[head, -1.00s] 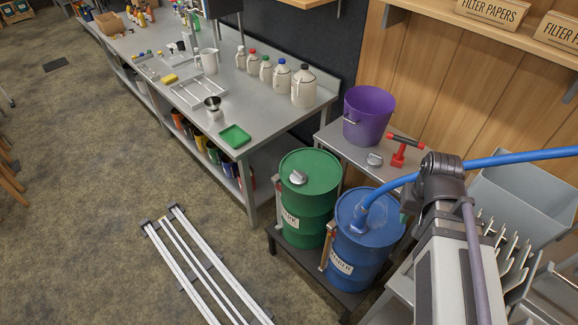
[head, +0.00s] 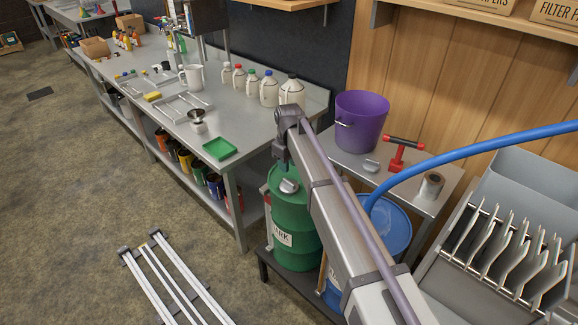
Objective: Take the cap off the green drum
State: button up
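The green drum (head: 290,221) stands upright on a low dark platform, with a label reading "ARK" in part on its side. Its silver cap (head: 288,186) sits on the drum's top, toward the front. My arm comes in from the lower right and passes over the drum's right side. The end of my arm (head: 282,152) is above the drum's top, behind and above the cap. The fingers are too small and dark to make out, and I cannot tell whether they touch anything.
A blue drum (head: 388,232) with a blue hose (head: 455,152) stands right of the green drum, partly hidden by my arm. A side table holds a purple bucket (head: 361,122), another silver cap (head: 371,166) and a red tool (head: 401,153). A steel bench (head: 255,130) lies behind left.

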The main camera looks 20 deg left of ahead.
aim_at(290, 183)
notch_tip(290, 183, down, 9)
jog(key=b, duration=0.8)
jog(key=shift+r, duration=0.2)
jog(key=shift+s+d+b, duration=0.25)
jog(key=shift+s+b, duration=0.05)
jog(key=shift+b, duration=0.25)
jog(key=shift+c, duration=0.3)
